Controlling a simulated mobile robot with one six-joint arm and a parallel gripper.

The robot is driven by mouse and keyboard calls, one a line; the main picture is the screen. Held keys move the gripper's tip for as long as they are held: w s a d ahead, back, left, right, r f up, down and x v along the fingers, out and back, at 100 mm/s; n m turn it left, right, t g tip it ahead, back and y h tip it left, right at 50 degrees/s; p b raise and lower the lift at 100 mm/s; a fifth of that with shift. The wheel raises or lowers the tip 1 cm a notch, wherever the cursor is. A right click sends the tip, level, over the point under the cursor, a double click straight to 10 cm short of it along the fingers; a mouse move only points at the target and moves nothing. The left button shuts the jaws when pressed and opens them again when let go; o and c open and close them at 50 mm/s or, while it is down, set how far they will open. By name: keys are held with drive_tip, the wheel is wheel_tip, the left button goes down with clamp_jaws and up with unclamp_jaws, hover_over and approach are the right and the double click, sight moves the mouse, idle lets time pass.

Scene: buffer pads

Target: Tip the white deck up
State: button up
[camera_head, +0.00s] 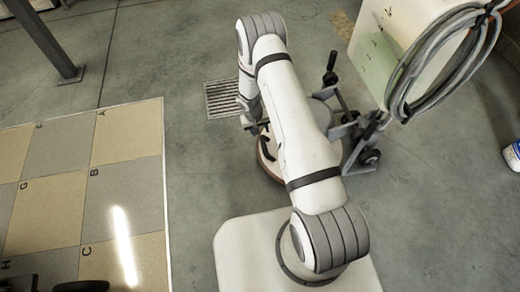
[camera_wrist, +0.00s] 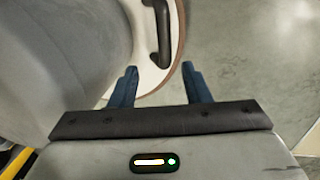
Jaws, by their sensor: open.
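The white deck (camera_wrist: 174,22) is round with a brown rim and shows at the top of the wrist view. A black handle (camera_wrist: 160,40) is fixed on it. My gripper (camera_wrist: 160,86) is open, with its two blue fingers apart. The handle lies just beyond the fingertips, roughly in line with the gap, and nothing is between the jaws. In the head view the deck (camera_head: 265,160) sits low by the floor, mostly hidden behind my arm.
A wheeled machine frame (camera_head: 352,140) with a pale tank (camera_head: 385,40) and a coiled grey cable (camera_head: 440,65) stands to the right of my arm. A floor grate (camera_head: 222,99) lies behind. A lettered tan and grey mat (camera_head: 62,203) covers the left. Open floor shows at lower right.

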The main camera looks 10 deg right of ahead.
sight(263, 145)
drive_tip(key=f+b, duration=0.1)
drive_tip(key=f, duration=0.2)
drive_tip(key=d+f+b, duration=0.1)
drive_tip(key=f, duration=0.6)
drive_tip(key=shift+s+d+f+b, duration=0.2)
drive_tip(key=shift+s+f+b, duration=0.05)
drive_tip(key=shift+f+b, duration=0.15)
drive_tip(key=shift+r, duration=0.1)
drive_tip(key=shift+c, duration=0.4)
clamp_jaws()
